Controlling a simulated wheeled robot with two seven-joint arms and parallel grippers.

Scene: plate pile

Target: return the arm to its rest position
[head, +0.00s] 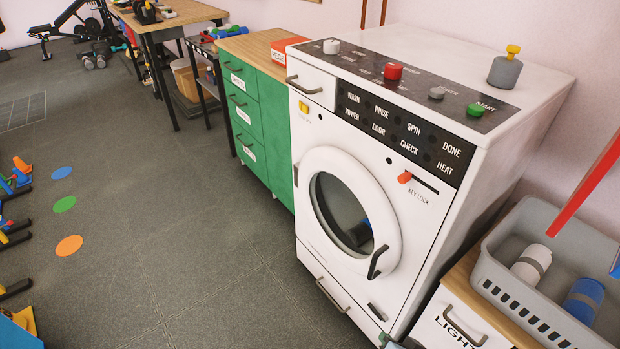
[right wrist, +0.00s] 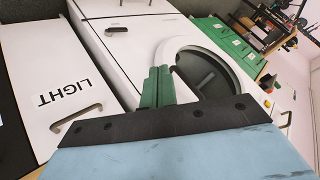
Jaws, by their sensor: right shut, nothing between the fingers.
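My right gripper (right wrist: 159,72) shows in the right wrist view with its two green fingers together and nothing between them. In that view it is in front of the white washing machine (right wrist: 135,45), with the round door beyond the fingertips. My left gripper is in neither view.
A grey basket (head: 510,291) with a white and a blue roll stands on the wooden-topped LIGHT cabinet (head: 447,322), right of the machine. A green drawer cabinet (head: 270,130) stands left of it. The grey floor (head: 150,220) at left is mostly clear.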

